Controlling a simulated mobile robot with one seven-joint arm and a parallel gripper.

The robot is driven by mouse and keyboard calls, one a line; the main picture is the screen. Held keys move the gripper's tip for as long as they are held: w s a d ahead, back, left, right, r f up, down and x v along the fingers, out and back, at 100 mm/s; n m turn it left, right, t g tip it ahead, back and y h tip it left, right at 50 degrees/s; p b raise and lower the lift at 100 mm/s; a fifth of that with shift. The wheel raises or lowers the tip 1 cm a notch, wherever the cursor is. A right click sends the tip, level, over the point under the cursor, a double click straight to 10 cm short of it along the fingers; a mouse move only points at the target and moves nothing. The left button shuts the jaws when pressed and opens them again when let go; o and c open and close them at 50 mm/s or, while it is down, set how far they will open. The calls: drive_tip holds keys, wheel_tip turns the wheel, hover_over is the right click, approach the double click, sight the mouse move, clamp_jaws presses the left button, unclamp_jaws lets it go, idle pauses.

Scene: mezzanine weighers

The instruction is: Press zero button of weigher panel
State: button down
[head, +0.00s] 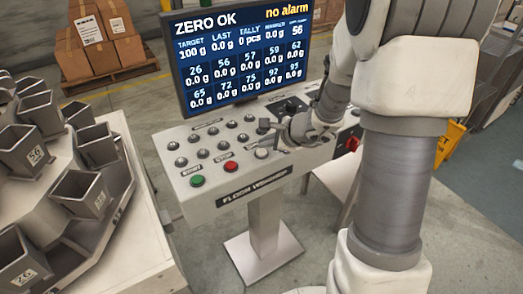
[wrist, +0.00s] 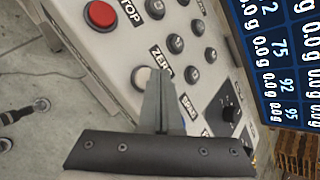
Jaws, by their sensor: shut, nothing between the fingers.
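The weigher panel (head: 178,158) is a light grey console on a pedestal, with a screen (head: 240,55) above it reading "ZERO OK" and "no alarm". In the wrist view the white zero button (wrist: 141,77) sits beside its "ZERO" label, partly behind my fingers. In the head view a white button (head: 262,153) shows just left of my gripper (head: 272,133). My gripper is shut and empty, and its fingertips (wrist: 160,75) appear just beside the zero button. I cannot tell whether they touch the panel.
A red stop button (head: 231,166) and a green start button (head: 197,181) lie along the front edge. Several dark buttons (head: 203,154) and a black knob (wrist: 229,114) are close by. Weigher buckets (head: 37,155) stand at left. Boxes (head: 90,35) sit on a pallet behind.

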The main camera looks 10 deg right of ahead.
sight(265, 153)
drive_tip(key=shift+r+p, duration=1.95)
drive_tip(key=shift+r, duration=0.6)
drive_tip(key=s+a+r+n+g+y, duration=0.1)
drive_tip(key=s+a+r+n, duration=0.3)
drive_tip(key=s+r+n, duration=0.2)
drive_tip(key=s+a+r+n+g, duration=0.1)
drive_tip(key=s+a+r+n, duration=0.3)
drive_tip(key=s+r+n, duration=0.2)
drive_tip(key=s+d+r+n+h, duration=0.1)
drive_tip(key=s+d+n+h, duration=0.1)
drive_tip(key=s, duration=0.5)
drive_tip(key=s+d+r+n+h, duration=0.2)
drive_tip(key=s+d+n+h, duration=0.1)
drive_tip(key=s+d+n, duration=0.2)
drive_tip(key=shift+s+r+n+h, duration=0.15)
drive_tip(key=shift+s+n+h, duration=0.15)
drive_tip(key=shift+s+n, duration=0.75)
